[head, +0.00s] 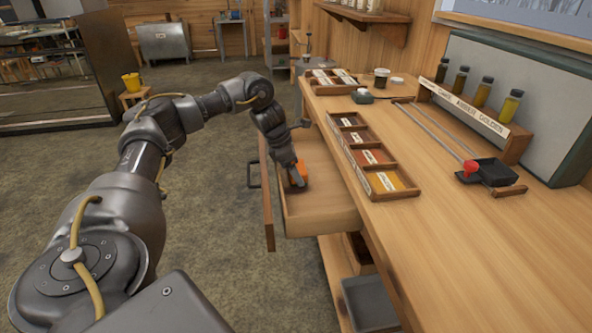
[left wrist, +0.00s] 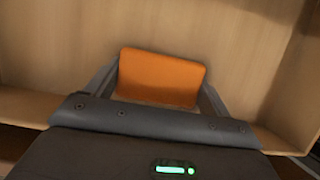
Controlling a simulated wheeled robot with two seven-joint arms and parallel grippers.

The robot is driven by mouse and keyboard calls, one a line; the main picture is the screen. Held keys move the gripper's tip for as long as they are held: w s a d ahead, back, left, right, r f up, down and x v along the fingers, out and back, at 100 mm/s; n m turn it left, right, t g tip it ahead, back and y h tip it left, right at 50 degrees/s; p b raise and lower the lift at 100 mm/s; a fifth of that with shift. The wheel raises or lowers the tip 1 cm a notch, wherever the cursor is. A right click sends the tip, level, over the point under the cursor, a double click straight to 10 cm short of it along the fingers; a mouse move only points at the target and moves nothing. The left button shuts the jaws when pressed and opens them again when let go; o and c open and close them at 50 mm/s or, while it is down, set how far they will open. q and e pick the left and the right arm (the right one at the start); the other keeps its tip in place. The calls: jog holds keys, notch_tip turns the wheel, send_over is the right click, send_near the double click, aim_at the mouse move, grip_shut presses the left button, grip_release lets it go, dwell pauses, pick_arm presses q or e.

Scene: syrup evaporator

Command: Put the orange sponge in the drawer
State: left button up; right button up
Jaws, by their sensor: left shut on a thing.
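The orange sponge (left wrist: 160,78) is between the two fingers of my left gripper (left wrist: 158,88) in the left wrist view, with the drawer's wooden inside around it. In the head view the sponge (head: 296,176) shows partly behind my left gripper (head: 298,178), which is shut on it. The open wooden drawer (head: 318,212) sticks out from under the counter, and the gripper reaches down inside its walls. I cannot tell whether the sponge touches the drawer floor. My right gripper is not in view.
The wooden counter (head: 470,240) stands right of the drawer. On it are a compartment tray of labelled cards (head: 372,157), a black scoop (head: 490,170) and a rack of bottles (head: 483,92). A grey bin (head: 368,302) sits below the drawer. The floor at left is open.

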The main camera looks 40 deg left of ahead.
pick_arm(q)
jog(key=shift+f, duration=0.15)
jog(key=o, duration=0.9)
jog(key=shift+s+a+r, duration=0.1)
jog(key=shift+r, duration=0.35)
jog(key=v, duration=0.5)
jog(key=shift+s+r+p, duration=0.1)
jog(key=shift+r+p, duration=0.15)
jog(key=shift+p, duration=0.05)
jog(key=shift+p+v, duration=1.55)
jog(key=shift+v, duration=1.3)
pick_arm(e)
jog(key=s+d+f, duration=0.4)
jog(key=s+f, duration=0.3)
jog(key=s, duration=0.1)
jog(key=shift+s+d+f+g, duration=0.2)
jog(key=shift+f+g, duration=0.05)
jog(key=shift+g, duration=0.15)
